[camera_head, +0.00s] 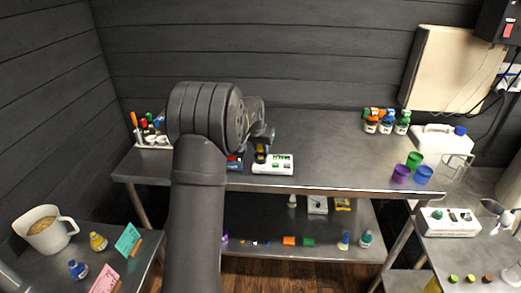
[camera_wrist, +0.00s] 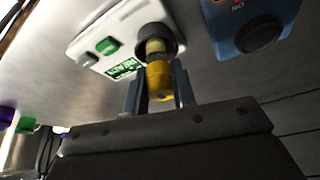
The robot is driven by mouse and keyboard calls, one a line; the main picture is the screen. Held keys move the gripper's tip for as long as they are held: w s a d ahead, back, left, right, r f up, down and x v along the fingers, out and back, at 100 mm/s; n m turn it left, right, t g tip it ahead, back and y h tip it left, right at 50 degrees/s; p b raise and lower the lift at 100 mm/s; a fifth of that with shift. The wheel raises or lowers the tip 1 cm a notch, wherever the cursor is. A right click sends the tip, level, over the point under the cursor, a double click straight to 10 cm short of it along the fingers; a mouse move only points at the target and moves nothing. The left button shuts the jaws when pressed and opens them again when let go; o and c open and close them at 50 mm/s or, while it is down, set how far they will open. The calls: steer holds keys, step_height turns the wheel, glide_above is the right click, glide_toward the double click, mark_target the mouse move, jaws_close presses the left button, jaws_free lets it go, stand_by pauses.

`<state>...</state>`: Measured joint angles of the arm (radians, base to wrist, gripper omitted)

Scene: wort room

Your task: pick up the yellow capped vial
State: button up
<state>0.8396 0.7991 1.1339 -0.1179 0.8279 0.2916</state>
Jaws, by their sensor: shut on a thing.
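The yellow capped vial (camera_wrist: 158,78) is between the two fingers of my gripper (camera_wrist: 157,88) in the wrist view. My gripper is shut on it. Past the yellow part, a pale section runs into a dark round ring at the edge of a white device (camera_wrist: 95,40). I cannot tell whether the vial is inside that ring or only in front of it. In the head view my gripper (camera_head: 262,142) is low over the steel table, just behind the white device (camera_head: 276,164), and my arm hides part of this area.
A blue device (camera_wrist: 253,22) with a dark knob is close beside the white one. On the steel table (camera_head: 330,160), a rack of bottles (camera_head: 386,121) stands at the back right and coloured cups (camera_head: 413,167) at the right. The table's middle right is clear.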

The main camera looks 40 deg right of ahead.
steer(key=r, duration=0.2)
steer(key=s+r, duration=0.1)
steer(key=r, duration=0.1)
steer(key=shift+s+d, duration=0.1)
steer(key=shift+d, duration=0.05)
steer(key=s+d+r, duration=0.2)
steer(key=s+r, duration=0.4)
steer(key=s, duration=0.4)
steer(key=shift+s, duration=0.2)
